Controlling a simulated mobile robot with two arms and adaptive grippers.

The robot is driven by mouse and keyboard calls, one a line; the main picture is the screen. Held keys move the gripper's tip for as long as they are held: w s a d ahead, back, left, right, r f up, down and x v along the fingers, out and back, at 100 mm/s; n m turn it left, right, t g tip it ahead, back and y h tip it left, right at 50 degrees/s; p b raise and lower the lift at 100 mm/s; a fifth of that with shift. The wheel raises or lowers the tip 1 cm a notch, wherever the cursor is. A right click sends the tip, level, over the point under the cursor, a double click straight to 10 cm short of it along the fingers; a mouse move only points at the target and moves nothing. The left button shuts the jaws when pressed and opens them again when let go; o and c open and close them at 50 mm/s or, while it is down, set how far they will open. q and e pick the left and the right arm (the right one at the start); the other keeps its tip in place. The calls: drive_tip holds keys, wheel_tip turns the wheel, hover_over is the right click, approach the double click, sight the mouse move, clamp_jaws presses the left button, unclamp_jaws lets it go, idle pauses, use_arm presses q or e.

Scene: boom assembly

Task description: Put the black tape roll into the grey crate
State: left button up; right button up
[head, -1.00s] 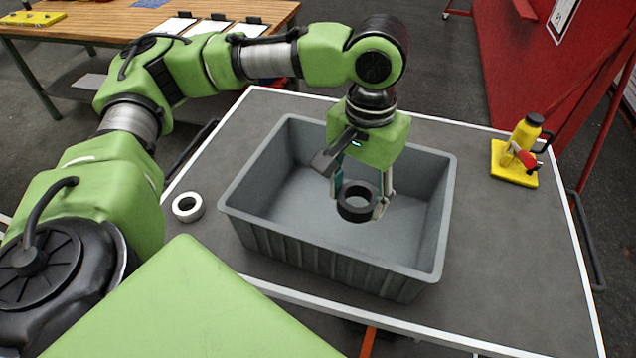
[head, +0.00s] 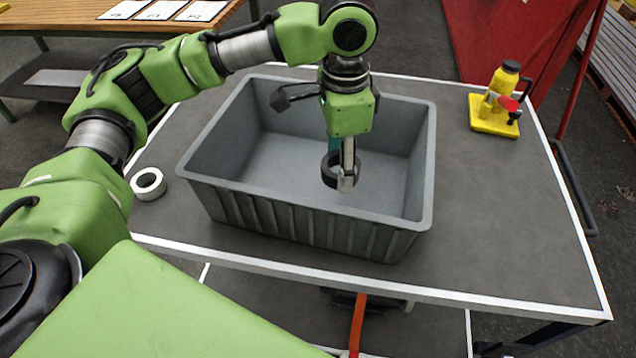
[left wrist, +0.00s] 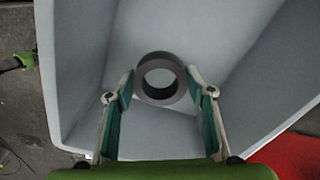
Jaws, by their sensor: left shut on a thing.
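The grey crate (head: 300,222) stands open on the dark-topped table, and its wall also fills much of the left wrist view (left wrist: 75,75). My left gripper (head: 346,180) points down over the crate's inside, shut on the black tape roll (head: 327,172). In the left wrist view the roll (left wrist: 160,99) sits between the two fingertips (left wrist: 160,84), its round hole facing the camera. The roll shows against the crate's inside; I cannot tell whether it touches the floor. One finger hides part of it in the head view. My right gripper is not in view.
A white tape roll (head: 148,184) lies on the table left of the crate. A yellow bottle (head: 503,82) stands on a yellow base at the table's far right.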

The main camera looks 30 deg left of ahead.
use_arm(q)
drive_tip(key=w+m, duration=0.1)
drive_tip(key=m, duration=0.3)
drive_tip(key=w+d+r+m+p, duration=0.1)
drive_tip(key=m, duration=0.1)
drive_tip(key=shift+w+d, duration=0.1)
drive_tip(key=shift+w, duration=0.25)
drive_tip(key=w+m, duration=0.2)
drive_tip(key=m, duration=0.3)
drive_tip(key=p, duration=0.3)
approach(353, 193)
wheel_tip(353, 193, down, 5)
drive_tip(key=shift+f, duration=0.25)
drive_tip(key=shift+w+f, duration=0.1)
drive_tip(key=shift+f, duration=0.3)
drive_tip(key=o, duration=0.7)
drive_tip(key=shift+f, duration=0.1)
drive_tip(key=o, duration=0.5)
drive_tip(key=shift+c, duration=0.2)
